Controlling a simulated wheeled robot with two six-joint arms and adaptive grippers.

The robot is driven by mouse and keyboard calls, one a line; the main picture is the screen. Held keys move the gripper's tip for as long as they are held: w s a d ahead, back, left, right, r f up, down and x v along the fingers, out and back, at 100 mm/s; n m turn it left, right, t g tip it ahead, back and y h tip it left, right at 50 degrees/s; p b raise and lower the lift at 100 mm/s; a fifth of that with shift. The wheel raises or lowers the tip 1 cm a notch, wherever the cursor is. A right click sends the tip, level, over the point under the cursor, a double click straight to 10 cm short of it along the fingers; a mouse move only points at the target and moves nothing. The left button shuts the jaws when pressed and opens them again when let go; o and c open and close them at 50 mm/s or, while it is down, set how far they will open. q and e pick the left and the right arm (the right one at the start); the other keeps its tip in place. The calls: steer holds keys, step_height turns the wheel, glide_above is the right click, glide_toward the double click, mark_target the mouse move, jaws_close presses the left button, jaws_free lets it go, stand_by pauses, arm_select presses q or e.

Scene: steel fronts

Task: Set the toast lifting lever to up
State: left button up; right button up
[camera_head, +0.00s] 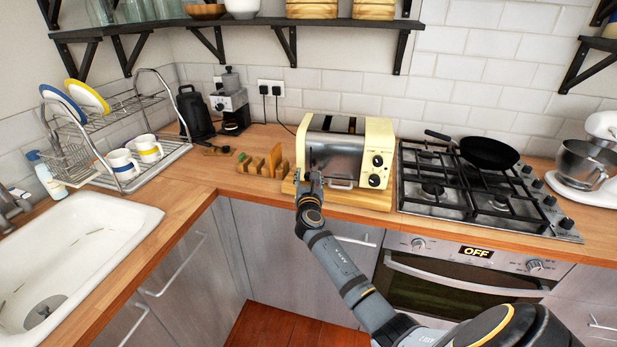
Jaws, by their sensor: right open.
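The toaster (335,157) has a shiny steel body, two dark slots on top and a cream end panel with two dark round knobs. It stands on a wooden board (377,199) on the counter. I cannot clearly make out the lifting lever or its position. My right gripper (310,180) is at the toaster's lower front left, in front of the steel face. It is open; I cannot tell whether it touches the toaster. My left gripper is not in view.
A wooden rack (262,165) stands just left of the toaster. A gas hob (445,185) with a black pan (490,152) is to the right. A coffee grinder (232,108) and kettle (194,112) stand at the back left. A shelf hangs above.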

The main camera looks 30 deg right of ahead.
steer(key=shift+w, duration=0.1)
jaws_close()
stand_by(0.3)
steer(key=shift+r, duration=0.15)
step_height(320, 180, up, 7)
steer(key=p, duration=0.7)
steer(key=shift+r+p, duration=0.15)
steer(key=shift+p, duration=0.2)
steer(key=shift+w, duration=0.1)
jaws_free()
